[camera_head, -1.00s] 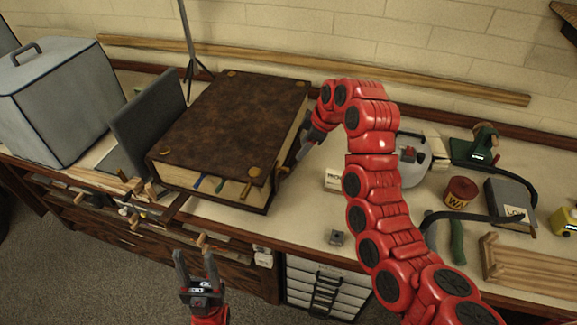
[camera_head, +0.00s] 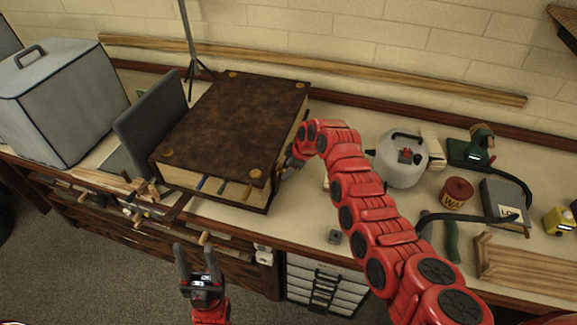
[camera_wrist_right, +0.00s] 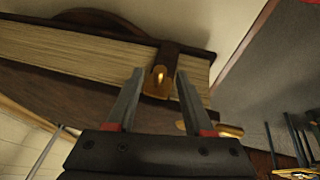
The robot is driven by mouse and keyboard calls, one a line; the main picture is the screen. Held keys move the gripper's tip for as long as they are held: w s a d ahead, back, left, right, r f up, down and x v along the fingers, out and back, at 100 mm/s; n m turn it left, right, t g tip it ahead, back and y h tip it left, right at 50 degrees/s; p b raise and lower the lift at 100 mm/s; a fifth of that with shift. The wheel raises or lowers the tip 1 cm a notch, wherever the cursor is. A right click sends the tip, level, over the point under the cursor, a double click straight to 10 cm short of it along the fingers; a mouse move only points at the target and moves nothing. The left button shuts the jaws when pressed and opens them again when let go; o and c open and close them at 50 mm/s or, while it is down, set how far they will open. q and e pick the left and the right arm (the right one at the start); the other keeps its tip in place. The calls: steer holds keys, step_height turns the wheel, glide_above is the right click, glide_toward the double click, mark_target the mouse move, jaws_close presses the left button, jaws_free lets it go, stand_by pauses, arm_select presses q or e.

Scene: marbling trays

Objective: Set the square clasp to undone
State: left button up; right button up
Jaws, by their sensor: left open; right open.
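The big brown book (camera_head: 235,120) lies flat on the bench with brass corner pieces on its cover. My right gripper (camera_head: 291,162) is at the book's right side, close to its page edge. In the right wrist view my right gripper (camera_wrist_right: 160,82) is open, its fingers on either side of a brass clasp (camera_wrist_right: 158,80) on a dark strap (camera_wrist_right: 168,55). The strap crosses the pages (camera_wrist_right: 80,50). I cannot tell whether the fingers touch the clasp, or its exact shape. My left gripper (camera_head: 197,262) is open and empty in front of the bench.
Another brass piece (camera_wrist_right: 225,130) shows near the book's edge in the right wrist view. A grey upright panel (camera_head: 152,120) and a grey covered box (camera_head: 62,105) stand left of the book. Right of my right arm are a kettle (camera_head: 402,160) and a red tin (camera_head: 456,193).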

steer(key=shift+f, duration=0.15)
steer(key=shift+c, duration=0.4)
jaws_close()
stand_by(1.0)
